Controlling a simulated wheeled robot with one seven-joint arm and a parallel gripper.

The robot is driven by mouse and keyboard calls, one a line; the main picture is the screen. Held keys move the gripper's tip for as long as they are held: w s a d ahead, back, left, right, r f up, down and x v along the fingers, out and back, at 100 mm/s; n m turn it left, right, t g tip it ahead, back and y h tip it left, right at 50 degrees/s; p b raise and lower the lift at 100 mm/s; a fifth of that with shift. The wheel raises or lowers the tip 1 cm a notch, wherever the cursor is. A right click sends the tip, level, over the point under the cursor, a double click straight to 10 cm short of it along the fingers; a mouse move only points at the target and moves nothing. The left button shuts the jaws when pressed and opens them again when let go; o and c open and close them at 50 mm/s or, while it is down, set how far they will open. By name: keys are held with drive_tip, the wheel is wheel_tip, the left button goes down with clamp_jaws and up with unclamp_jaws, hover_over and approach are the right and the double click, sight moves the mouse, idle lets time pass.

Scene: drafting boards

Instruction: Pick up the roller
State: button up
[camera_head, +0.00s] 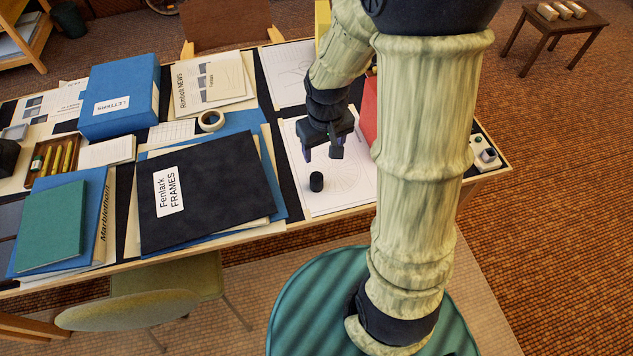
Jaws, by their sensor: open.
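A small dark cylinder (316,182), which looks like the roller, stands on a white drawing sheet (345,195) on the desk. My gripper (321,154) is open and empty, pointing down above and slightly behind the cylinder. The fingers appear apart from it. My arm hides part of the desk to the right of the sheet.
A black "Fenlark FRAMES" folder (215,210) lies on a stack left of the sheet. A tape roll (211,121) and a blue "LETTERS" box (120,95) sit farther left. A red object (369,108) stands close right of my gripper. The sheet around the cylinder is clear.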

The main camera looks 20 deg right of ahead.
drive_tip(key=n+g, duration=0.1)
drive_tip(key=n, duration=0.1)
hover_over(316, 177)
wheel_tip(316, 177, down, 7)
drive_tip(key=shift+a+r, duration=0.15)
wheel_tip(316, 177, down, 12)
drive_tip(key=shift+f+p, duration=0.1)
drive_tip(key=shift+p, duration=0.3)
drive_tip(key=shift+f, duration=0.15)
drive_tip(key=shift+d+f+p, duration=0.2)
drive_tip(key=shift+f+p, duration=0.5)
drive_tip(key=shift+f, duration=1.8)
drive_tip(key=c, duration=1.1)
